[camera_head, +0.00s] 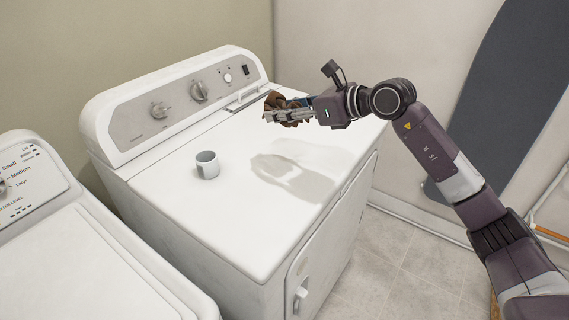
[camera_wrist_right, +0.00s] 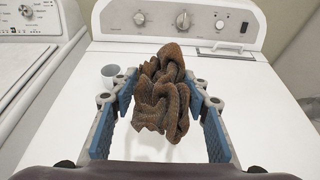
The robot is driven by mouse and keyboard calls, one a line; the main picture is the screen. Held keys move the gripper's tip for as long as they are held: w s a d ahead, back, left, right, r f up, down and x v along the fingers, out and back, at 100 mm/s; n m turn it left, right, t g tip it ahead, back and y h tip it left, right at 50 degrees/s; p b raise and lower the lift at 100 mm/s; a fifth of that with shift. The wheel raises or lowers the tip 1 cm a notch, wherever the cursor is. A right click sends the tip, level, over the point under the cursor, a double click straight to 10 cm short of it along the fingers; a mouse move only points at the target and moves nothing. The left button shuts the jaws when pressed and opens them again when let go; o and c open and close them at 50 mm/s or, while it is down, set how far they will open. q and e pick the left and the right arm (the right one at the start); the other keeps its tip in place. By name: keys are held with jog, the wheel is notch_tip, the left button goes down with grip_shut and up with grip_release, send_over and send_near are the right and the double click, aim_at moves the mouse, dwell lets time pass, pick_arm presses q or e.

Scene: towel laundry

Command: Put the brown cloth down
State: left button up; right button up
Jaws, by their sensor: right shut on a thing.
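The brown cloth (camera_wrist_right: 163,98) is bunched up between the blue-padded fingers of my right gripper (camera_wrist_right: 160,95) in the right wrist view. In the head view the cloth (camera_head: 277,108) shows small at the tip of my right gripper (camera_head: 288,112), partly hidden by the fingers. The gripper holds it above the back right part of the white dryer top (camera_head: 190,235), near the lint door. A shadow of the arm and gripper falls on the top below. My left gripper does not show in either view.
A small light grey mug (camera_head: 207,165) stands on the dryer top, left of the gripper. A control panel with knobs (camera_head: 180,97) rises along the back edge. A washer (camera_head: 75,260) stands to the left. The front and middle of the dryer top are clear.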

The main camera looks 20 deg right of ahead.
send_over(284, 169)
notch_tip(284, 169, down, 10)
jog(key=shift+f+p, duration=0.1)
jog(key=shift+p, duration=0.3)
notch_tip(284, 169, down, 5)
jog(key=shift+f, duration=0.1)
jog(key=shift+f, duration=0.15)
jog(key=o, duration=1.1)
jog(key=shift+o, duration=0.2)
